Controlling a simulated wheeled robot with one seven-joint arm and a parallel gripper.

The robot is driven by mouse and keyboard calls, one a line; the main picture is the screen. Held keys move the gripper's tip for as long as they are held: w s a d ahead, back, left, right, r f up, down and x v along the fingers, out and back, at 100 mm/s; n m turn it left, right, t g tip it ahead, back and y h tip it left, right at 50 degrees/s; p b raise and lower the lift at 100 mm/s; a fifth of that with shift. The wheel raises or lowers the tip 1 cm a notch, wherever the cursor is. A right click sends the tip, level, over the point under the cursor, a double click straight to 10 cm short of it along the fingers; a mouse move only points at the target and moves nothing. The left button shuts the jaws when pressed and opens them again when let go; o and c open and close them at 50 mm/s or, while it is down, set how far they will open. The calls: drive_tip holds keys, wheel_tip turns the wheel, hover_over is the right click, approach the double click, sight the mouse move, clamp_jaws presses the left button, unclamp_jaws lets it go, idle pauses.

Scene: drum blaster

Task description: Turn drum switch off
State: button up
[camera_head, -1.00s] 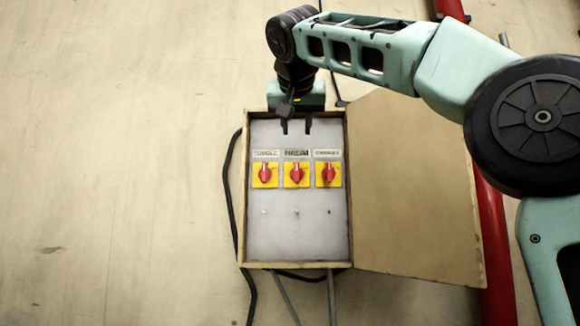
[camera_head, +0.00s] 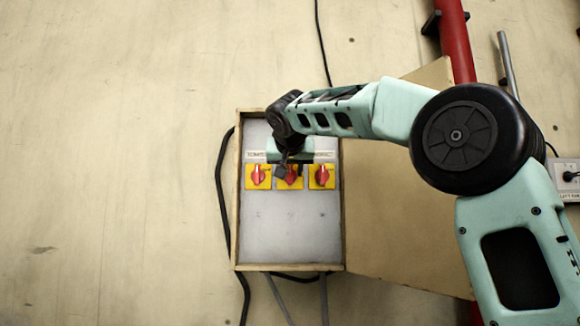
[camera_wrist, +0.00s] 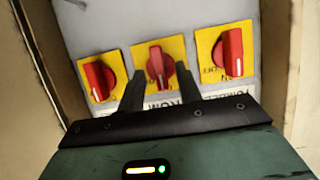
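Three red rotary switches on yellow plates sit in a row in an open wall box: left (camera_head: 258,175), middle (camera_head: 291,178) and right (camera_head: 322,176). My gripper (camera_head: 289,169) is in front of the middle switch and partly hides it. The wrist view shows the row upside down. There my gripper (camera_wrist: 158,73) is open, with one finger on each side of the middle red knob (camera_wrist: 157,57). I cannot tell whether the fingers touch it. The labels above the switches are partly hidden or too small to read; none clearly reads as drum.
The wooden box (camera_head: 239,215) has raised side walls close around the switches. Its door (camera_head: 405,235) stands open to the right. A red pipe (camera_head: 456,40) and cables run along the wall. The grey panel below the switches is clear.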

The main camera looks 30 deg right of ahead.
clamp_jaws()
